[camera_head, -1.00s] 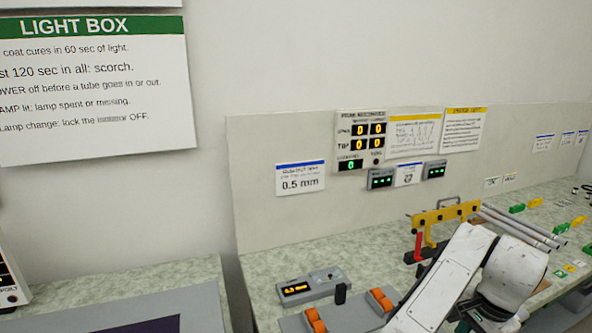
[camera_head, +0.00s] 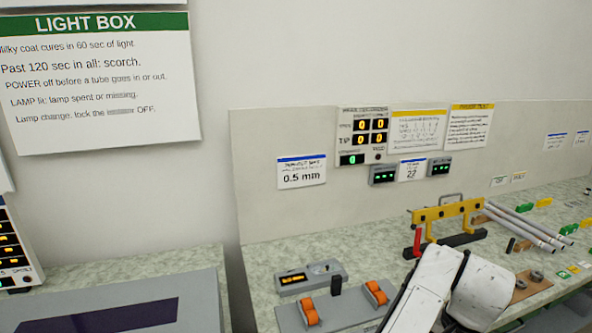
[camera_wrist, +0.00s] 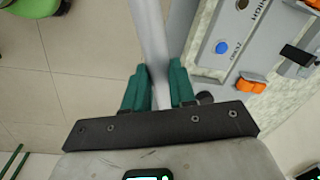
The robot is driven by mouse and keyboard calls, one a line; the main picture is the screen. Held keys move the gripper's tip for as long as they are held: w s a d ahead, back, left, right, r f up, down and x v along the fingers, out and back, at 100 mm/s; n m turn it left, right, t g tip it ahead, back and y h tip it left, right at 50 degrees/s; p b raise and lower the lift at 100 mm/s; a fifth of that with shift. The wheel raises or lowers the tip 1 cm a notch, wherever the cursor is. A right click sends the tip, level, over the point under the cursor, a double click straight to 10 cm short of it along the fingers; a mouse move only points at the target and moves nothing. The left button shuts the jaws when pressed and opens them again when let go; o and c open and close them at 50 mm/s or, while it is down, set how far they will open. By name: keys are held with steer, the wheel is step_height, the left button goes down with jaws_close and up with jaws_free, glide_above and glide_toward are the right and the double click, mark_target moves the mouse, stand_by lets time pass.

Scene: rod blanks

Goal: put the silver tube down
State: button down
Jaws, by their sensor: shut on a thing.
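The silver tube (camera_wrist: 151,35) shows in the wrist view as a long pale rod running from the top edge down between my fingers. My gripper (camera_wrist: 160,90), with green fingers, is shut on it. The tube is over the tiled floor, beside the bench edge in the picture. Its far end is cut off by the frame. In the head view my white arm covers part of the bench at the bottom, and neither my gripper nor the held tube can be made out there.
A grey fixture with a blue button (camera_wrist: 222,47) and orange rollers (camera_wrist: 250,85) lies right of the tube. In the head view, several other silver tubes (camera_head: 527,228) lie by a yellow rack (camera_head: 447,212). A small meter (camera_head: 310,277) stands left. A green seat (camera_wrist: 36,8) is at upper left.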

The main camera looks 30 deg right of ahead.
steer(key=w+a+f+n, duration=0.3)
steer(key=w+a+n, duration=0.1)
steer(key=a, duration=0.4)
steer(key=w+a+f+n, duration=0.3)
steer(key=w+a+n, duration=0.2)
steer(key=a, duration=0.3)
steer(key=w+a+f+n+g+y, duration=0.1)
steer(key=w+a+f+n, duration=0.2)
steer(key=w+a+n, duration=0.2)
steer(key=shift+a+f+n, duration=0.35)
steer(key=shift+a+n, duration=0.45)
steer(key=shift+a, duration=0.8)
steer(key=shift+w, duration=0.1)
